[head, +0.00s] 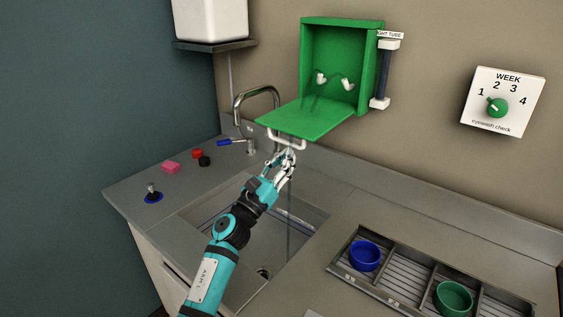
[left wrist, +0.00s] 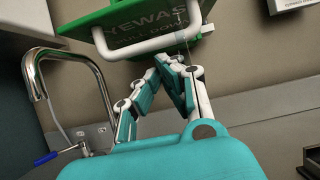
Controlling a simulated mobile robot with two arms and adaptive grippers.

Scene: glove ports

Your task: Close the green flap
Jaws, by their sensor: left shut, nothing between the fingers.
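The green flap (head: 306,118) hangs open from the bottom edge of a green wall box (head: 335,60), lying about level. Its white handle (head: 287,143) is on the flap's underside near the front; it also shows in the left wrist view (left wrist: 145,44), with partly hidden lettering behind it. My left gripper (head: 286,154) is shut and empty, just below the handle. In the left wrist view, my left gripper's fingertips (left wrist: 172,62) are close under the handle bar; I cannot tell whether they touch it. My right gripper is not in view.
A curved tap (head: 256,92) with a blue lever (head: 229,142) stands left of the flap, over the sink (head: 270,245). A light tube (head: 384,72) is right of the box. A tray (head: 400,271) with blue and green bowls lies at lower right.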

